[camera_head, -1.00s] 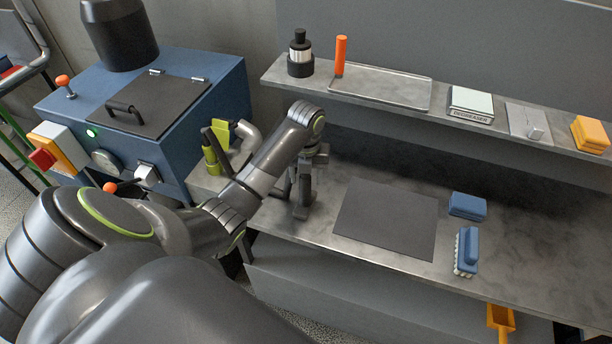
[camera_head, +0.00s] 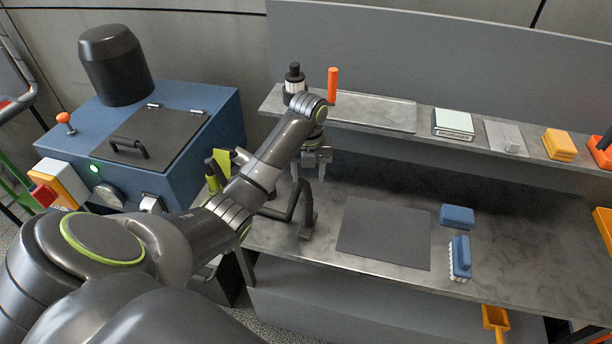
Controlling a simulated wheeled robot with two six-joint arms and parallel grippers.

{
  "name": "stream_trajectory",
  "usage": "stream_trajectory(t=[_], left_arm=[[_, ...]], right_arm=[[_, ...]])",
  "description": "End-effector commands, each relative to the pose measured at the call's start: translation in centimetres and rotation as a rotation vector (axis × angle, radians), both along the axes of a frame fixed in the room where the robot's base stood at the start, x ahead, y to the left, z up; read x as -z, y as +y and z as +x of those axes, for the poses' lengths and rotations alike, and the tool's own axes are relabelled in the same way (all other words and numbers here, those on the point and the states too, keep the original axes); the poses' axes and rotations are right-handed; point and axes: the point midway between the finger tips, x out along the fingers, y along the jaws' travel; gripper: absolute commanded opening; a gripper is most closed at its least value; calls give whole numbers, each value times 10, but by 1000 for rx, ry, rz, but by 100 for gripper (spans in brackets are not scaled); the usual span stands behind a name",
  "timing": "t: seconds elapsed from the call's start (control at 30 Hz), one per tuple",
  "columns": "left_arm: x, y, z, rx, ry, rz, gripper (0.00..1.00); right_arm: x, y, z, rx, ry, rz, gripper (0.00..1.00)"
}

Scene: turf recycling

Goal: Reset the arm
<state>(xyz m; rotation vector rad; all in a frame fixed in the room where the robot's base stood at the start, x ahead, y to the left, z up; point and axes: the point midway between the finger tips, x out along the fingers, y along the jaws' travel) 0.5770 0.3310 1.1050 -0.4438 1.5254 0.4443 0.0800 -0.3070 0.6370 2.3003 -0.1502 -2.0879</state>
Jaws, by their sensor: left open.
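My left arm reaches in from the lower left. Its left gripper (camera_head: 312,172) is open and empty, pointing down above the left part of the metal bench (camera_head: 365,270). My right gripper is not in view.
A blue machine (camera_head: 215,130) with a lidded top stands at the left. A dark mat (camera_head: 385,232), a blue sponge (camera_head: 457,216) and a blue brush (camera_head: 460,258) lie on the bench. The shelf (camera_head: 400,137) above holds a tray, a bottle and boxes.

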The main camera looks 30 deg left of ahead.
Motion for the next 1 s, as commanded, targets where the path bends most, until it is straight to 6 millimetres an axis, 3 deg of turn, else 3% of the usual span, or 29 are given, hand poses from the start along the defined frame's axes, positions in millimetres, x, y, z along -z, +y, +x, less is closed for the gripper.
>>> stream_trajectory(t=[0.2,0.47,0.57,0.8,1.0], left_arm=[[0,0,0,0,0,0,51],[12,-1,-10,-67,-4,5,51],[30,-4,-27,-198,-20,10,51],[77,-12,-91,-678,-87,8,51],[99,-19,-150,-1101,-147,-29,51]], right_arm=[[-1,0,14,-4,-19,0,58],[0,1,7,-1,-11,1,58],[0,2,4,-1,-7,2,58],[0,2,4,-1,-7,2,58],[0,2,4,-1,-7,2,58]])
